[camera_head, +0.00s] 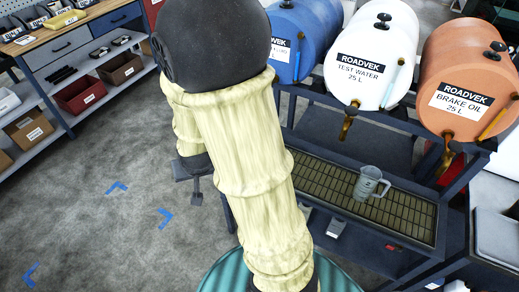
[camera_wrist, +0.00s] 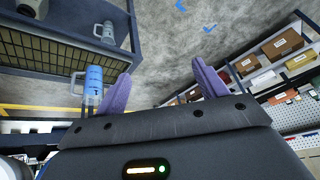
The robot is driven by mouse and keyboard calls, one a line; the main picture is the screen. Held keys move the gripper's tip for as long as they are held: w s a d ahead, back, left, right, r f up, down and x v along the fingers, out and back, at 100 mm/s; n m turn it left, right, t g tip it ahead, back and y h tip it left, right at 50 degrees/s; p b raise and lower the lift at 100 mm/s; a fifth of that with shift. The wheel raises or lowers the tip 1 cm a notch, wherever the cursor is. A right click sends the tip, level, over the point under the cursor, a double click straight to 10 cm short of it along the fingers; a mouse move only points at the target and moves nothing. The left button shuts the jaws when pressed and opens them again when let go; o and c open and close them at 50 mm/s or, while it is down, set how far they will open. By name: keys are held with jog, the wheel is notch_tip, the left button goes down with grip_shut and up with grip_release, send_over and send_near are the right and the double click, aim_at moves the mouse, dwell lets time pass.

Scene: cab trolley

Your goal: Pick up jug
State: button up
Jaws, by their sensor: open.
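A pale grey jug (camera_head: 369,184) with a handle stands upright on the slatted grate (camera_head: 410,215) of the trolley in the head view. In the wrist view, a grey jug (camera_wrist: 104,32) shows at the top left near the grate (camera_wrist: 40,48). A blue jug-like vessel (camera_wrist: 93,82) with a handle at its left shows closer, just left of one finger; I cannot tell which of these matches the head-view jug. My gripper (camera_wrist: 163,88) is open, with two purple fingers apart and nothing between them. In the head view my covered arm hides much of the area beside the grate.
Blue, white and orange drums (camera_head: 370,55) with taps lie above the grate on the trolley (camera_head: 345,135). A workbench with shelves and bins (camera_head: 82,93) stands at the left. Grey floor (camera_head: 110,170) with blue marks is clear between.

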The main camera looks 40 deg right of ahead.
jog(key=w+d+f+m+t+h+b, duration=0.1)
jog(key=w+d+f+m+h+b, duration=0.1)
jog(key=w+d+f+b, duration=0.3)
jog(key=d+f+m+t+h+b, duration=0.1)
jog(key=d+f+m+h, duration=0.15)
jog(key=f, duration=0.55)
jog(key=s+d+f+m+t+h+b, duration=0.2)
jog(key=s+d+f+t+h+b, duration=0.1)
jog(key=d+f+h+b, duration=0.5)
jog(key=d+h+b, duration=0.1)
jog(key=d, duration=0.2)
jog(key=shift+f+t, duration=0.25)
jog(key=shift+t, duration=0.05)
jog(key=shift+f+b, duration=0.1)
jog(key=shift+b, duration=0.2)
jog(key=b+x, duration=0.1)
jog(key=b, duration=0.4)
jog(key=shift+w+d+f, duration=0.15)
jog(key=shift+w+d, duration=0.05)
jog(key=b, duration=0.4)
jog(key=shift+w+d, duration=0.2)
jog(key=shift+d, duration=0.2)
